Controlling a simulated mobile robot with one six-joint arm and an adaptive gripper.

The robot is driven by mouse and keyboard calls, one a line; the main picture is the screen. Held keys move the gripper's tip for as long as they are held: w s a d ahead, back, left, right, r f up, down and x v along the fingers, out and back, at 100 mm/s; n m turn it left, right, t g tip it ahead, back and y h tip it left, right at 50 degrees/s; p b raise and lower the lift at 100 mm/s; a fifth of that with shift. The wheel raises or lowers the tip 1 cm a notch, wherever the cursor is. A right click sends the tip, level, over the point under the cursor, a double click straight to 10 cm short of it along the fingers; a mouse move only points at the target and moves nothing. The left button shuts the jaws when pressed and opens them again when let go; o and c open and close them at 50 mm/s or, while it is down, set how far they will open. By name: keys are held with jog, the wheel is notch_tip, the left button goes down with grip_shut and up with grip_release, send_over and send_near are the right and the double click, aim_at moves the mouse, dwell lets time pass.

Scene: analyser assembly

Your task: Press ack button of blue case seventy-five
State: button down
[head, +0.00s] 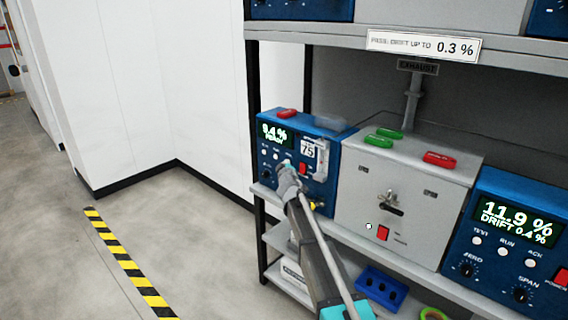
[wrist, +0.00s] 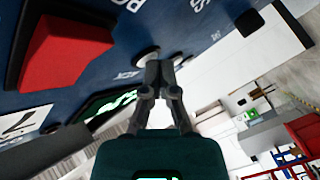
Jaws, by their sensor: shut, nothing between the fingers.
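The blue case with the number plate 75 (head: 322,170) stands at the left end of the middle shelf. Its lit display (head: 275,133) reads a percentage on top; the lower line is too small to read surely. My gripper (head: 287,168) is shut and empty, its tips at the front of this case, hiding part of the button row. In the wrist view, my gripper (wrist: 160,68) has its tips close to a pale round button (wrist: 147,53) beside the ACK lettering. Whether the tips touch the button I cannot tell.
A red power switch (head: 303,168) is close right of my gripper, also large in the wrist view (wrist: 65,52). A grey exhaust box (head: 358,205) stands to the right, then another blue case (head: 490,285) reading 11.9 %. Open floor (head: 190,235) lies left.

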jog(key=shift+s, duration=0.15)
jog(key=shift+s+a, duration=0.5)
jog(key=shift+s, duration=0.05)
dwell(0.4)
jog(key=shift+s+a, duration=0.8)
jog(key=shift+s, duration=0.2)
jog(key=shift+s+a, duration=0.75)
jog(key=shift+s, duration=0.2)
jog(key=shift+s+f, duration=0.1)
